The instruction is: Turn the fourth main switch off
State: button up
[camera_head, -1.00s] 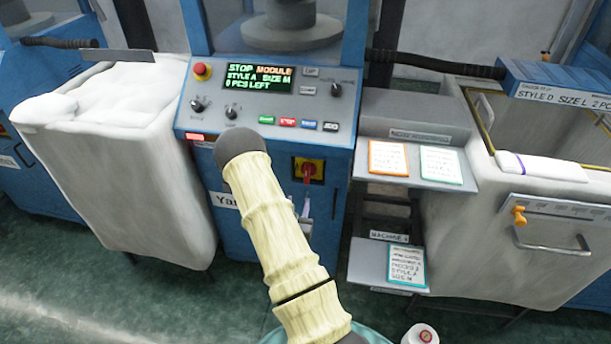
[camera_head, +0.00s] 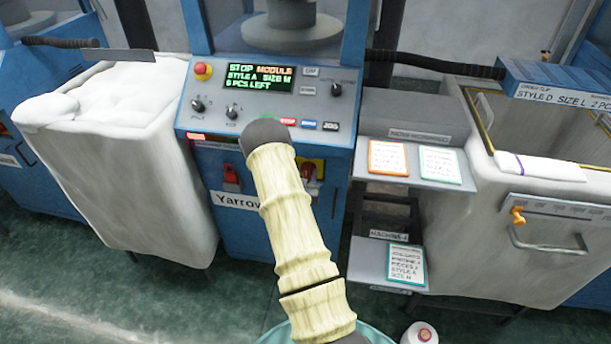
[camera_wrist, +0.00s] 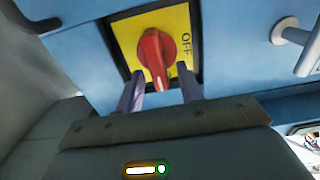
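The main switch is a red rotary knob (camera_wrist: 154,58) on a yellow plate (camera_wrist: 182,20) in a black frame. In the wrist view the knob's long end points down, and the word OFF is printed to its right. My gripper (camera_wrist: 160,92) is open, with its two pale fingers apart on either side of the knob's lower end. I see gaps between fingers and knob. In the head view the yellow plate (camera_head: 318,164) is on the blue machine front, and my arm hides part of the plate and knob. My gripper is mostly hidden there.
Above the switch is a control panel (camera_head: 260,105) with a lit display and a red stop button (camera_head: 202,70). A red fitting (camera_head: 230,178) sits left of the switch. Bins (camera_head: 130,150) stand left and right. A pale handle (camera_wrist: 296,32) juts out right of the switch.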

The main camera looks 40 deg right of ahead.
grip_shut()
jog(key=shift+n, duration=0.4)
jog(key=n+b, duration=0.1)
jog(key=n, duration=0.4)
jog(key=f+n+b, duration=0.1)
jog(key=n, duration=0.5)
jog(key=w+a+n+b, duration=0.1)
jog(key=n, duration=0.5)
jog(key=shift+w+f+b, duration=0.1)
jog(key=shift+f+b, duration=0.25)
jog(key=shift+b, duration=0.05)
jog(key=shift+n, duration=0.3)
